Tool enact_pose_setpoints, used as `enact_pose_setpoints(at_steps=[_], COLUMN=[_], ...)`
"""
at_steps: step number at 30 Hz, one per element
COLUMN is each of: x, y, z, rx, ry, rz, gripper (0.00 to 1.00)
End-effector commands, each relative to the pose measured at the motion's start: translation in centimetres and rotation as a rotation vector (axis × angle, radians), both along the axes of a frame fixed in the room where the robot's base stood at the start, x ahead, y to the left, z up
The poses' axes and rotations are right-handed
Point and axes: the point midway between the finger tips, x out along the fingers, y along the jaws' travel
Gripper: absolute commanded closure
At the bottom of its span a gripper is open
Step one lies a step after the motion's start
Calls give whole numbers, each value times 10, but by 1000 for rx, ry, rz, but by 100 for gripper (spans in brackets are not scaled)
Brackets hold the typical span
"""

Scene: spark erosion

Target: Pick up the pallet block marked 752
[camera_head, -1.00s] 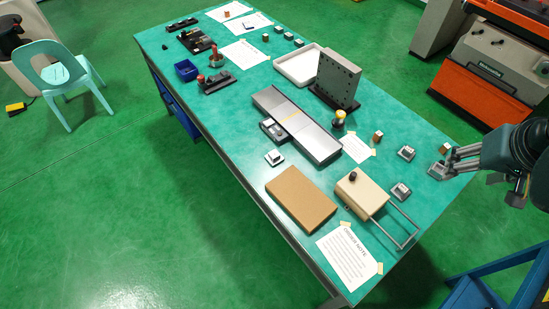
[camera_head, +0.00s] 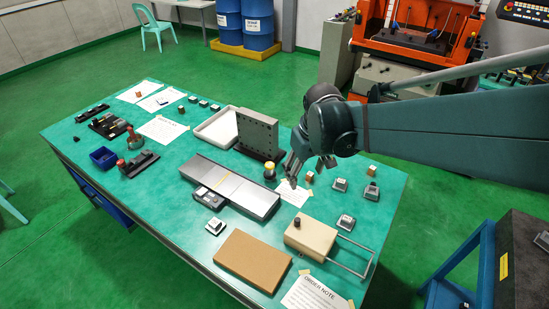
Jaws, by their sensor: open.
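Several small grey pallet blocks with pale tops lie on the green table. Three are at the right: one block (camera_head: 340,185), another near the right edge (camera_head: 371,191), and a third (camera_head: 345,222) beside the beige box. I see nothing between the fingers. It is left of the three right-hand blocks and apart from them.
A tall grey perforated plate (camera_head: 258,135) stands just left of my gripper. Near it are a yellow-topped knob (camera_head: 269,171) and a small brown-sided cube (camera_head: 309,177). The beige box (camera_head: 310,236) has a wire handle. A cardboard-brown slab (camera_head: 252,259) lies at the front.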

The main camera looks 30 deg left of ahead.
Motion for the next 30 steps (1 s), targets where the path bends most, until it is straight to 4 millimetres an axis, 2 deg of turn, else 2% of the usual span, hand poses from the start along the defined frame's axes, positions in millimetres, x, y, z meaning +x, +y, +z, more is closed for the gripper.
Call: enact_pose_setpoints(at_steps=[3,14,20,30], x=[-9,-46,-74,-134], y=[35,131,181,257], z=[-19,-79,-117,-186], rx=[-16,-69,-100,-154], ry=[14,52,72,102], rz=[55,215,304,453], gripper=[45,45,45,45])
